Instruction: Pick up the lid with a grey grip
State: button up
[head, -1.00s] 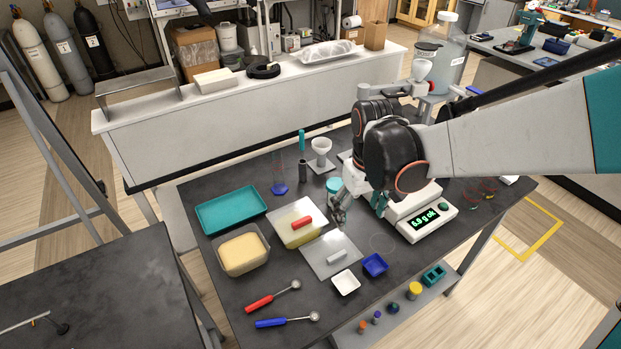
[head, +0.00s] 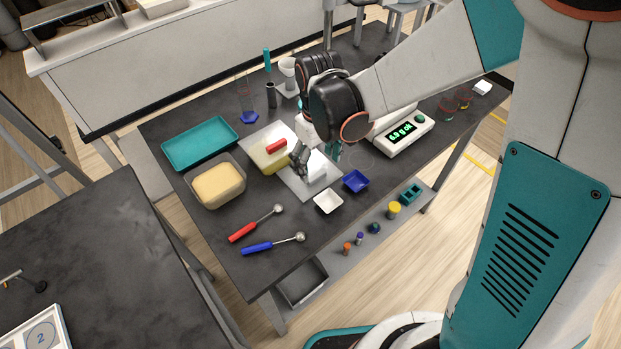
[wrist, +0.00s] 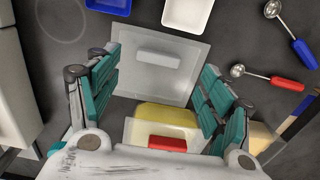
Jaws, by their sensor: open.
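The lid with a grey grip (head: 297,187) is a flat, clear square sheet lying on the dark table. In the wrist view the whole sheet (wrist: 190,90) shows ahead of the fingers, with its pale grey bar grip (wrist: 158,59) across it. My gripper (head: 316,160) is open and empty, above the lid. In the wrist view its teal-padded fingers (wrist: 160,85) stand wide apart, with the grip between their lines but farther out. In the head view the gripper partly hides the lid. A second lid with a red grip (head: 276,146) sits on a container with yellow contents, close beside it.
A white dish (head: 328,201) and a blue dish (head: 355,181) stand in front of the lid. The scale (head: 402,131) is to the right. A teal tray (head: 200,143), a tan-filled tub (head: 218,184), and red (head: 256,224) and blue (head: 272,244) scoops are at left and front.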

aim_at(317, 176)
jog(key=shift+w+d+f+b, duration=0.1)
jog(key=shift+f+b, duration=1.55)
jog(key=shift+f, duration=1)
jog(key=shift+r, duration=0.1)
jog(key=shift+c, duration=0.5)
jog(key=c, duration=1)
